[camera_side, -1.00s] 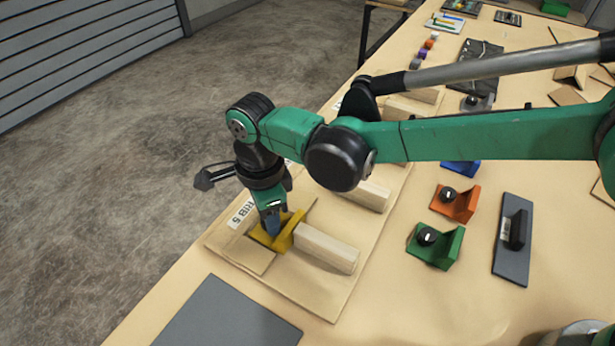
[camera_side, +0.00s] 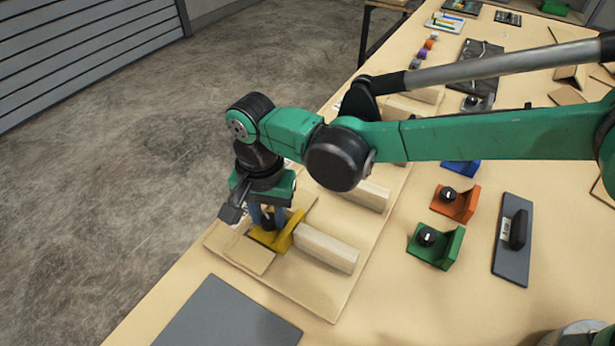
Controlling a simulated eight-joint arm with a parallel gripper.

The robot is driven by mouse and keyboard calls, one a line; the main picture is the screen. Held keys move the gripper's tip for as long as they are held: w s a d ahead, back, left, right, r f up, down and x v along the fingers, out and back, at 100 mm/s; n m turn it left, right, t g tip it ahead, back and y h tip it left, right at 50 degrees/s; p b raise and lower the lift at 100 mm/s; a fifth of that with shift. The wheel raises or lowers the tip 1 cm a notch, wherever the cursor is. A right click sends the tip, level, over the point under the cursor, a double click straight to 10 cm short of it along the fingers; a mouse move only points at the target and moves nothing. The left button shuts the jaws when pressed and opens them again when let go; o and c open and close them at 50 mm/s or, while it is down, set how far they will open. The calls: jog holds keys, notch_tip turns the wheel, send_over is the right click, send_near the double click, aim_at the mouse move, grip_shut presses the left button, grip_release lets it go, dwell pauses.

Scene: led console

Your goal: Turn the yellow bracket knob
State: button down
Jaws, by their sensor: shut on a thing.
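The yellow bracket (camera_side: 284,238) sits on the light wooden board (camera_side: 310,292) near its left end, against the end of a wooden block (camera_side: 326,247). My gripper (camera_side: 267,224) points straight down over the bracket's flat part. Its fingers are shut on the bracket's dark knob, which is mostly hidden between them.
A green bracket (camera_side: 445,251) and an orange bracket (camera_side: 463,207), each with a black knob, stand to the right. A dark grey plate with a handle (camera_side: 511,260) lies beyond them. A flat grey panel (camera_side: 225,318) lies in front of the board.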

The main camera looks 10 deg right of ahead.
jog(key=n, duration=0.5)
jog(key=shift+n, duration=0.3)
jog(key=n, duration=1.1)
jog(key=shift+n, duration=0.4)
jog(key=n, duration=0.5)
jog(key=shift+n, duration=0.3)
jog(key=c, duration=0.8)
grip_release()
